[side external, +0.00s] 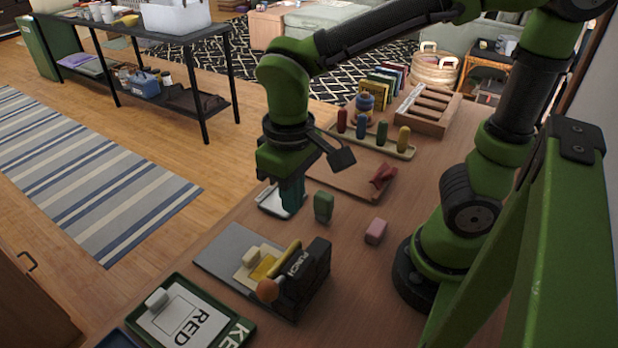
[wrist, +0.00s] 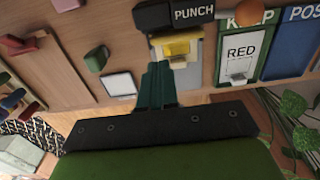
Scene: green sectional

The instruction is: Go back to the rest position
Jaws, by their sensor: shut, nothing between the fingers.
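My gripper (side external: 292,194) points down above the wooden table (side external: 345,262), over the white-rimmed tray near its front edge. Its green fingers are together with nothing between them. In the wrist view the closed fingers (wrist: 157,85) stand in the middle, with the dark gripper body below. The white-rimmed tray (side external: 268,200) is partly hidden behind the fingers; it also shows in the wrist view (wrist: 119,84). A green block (side external: 323,207) stands just right of my gripper, apart from it. My arm reaches in from the right.
A black punch (side external: 310,275) with an orange knob stands on a grey mat (side external: 222,251). A tray with a RED card (side external: 183,318) lies at the front left. A pink block (side external: 376,231), a rack of colored pegs (side external: 400,150) and a wooden organizer (side external: 425,112) occupy the table.

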